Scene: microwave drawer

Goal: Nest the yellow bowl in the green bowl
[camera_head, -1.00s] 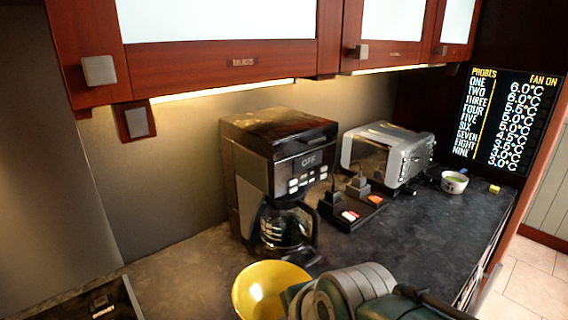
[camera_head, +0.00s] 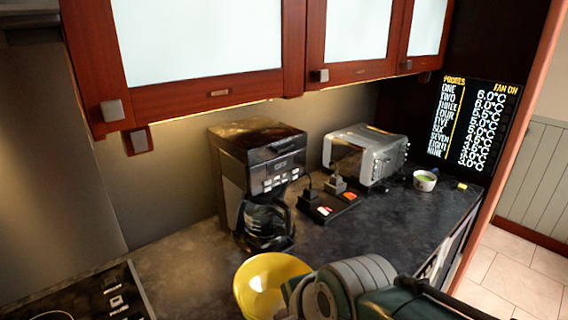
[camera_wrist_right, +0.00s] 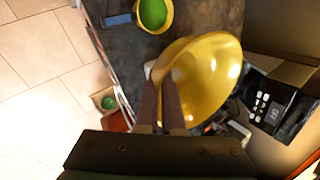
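The yellow bowl (camera_head: 262,285) is at the bottom of the head view, partly cut off and partly behind my right arm. In the right wrist view the yellow bowl (camera_wrist_right: 212,70) is large, tilted and close. My right gripper (camera_wrist_right: 163,82) has its fingers close together on the bowl's rim. A round green thing with a yellow rim (camera_wrist_right: 153,14) lies on the counter at the top of the right wrist view; I cannot tell whether it is the green bowl. My left gripper is not in view.
A coffee maker (camera_head: 255,170) stands behind the yellow bowl. A toaster (camera_head: 365,157) and a dark power strip (camera_head: 328,205) are to its right. Red wall cabinets (camera_head: 210,90) hang above. The dark counter (camera_head: 385,230) is largely clear on the right.

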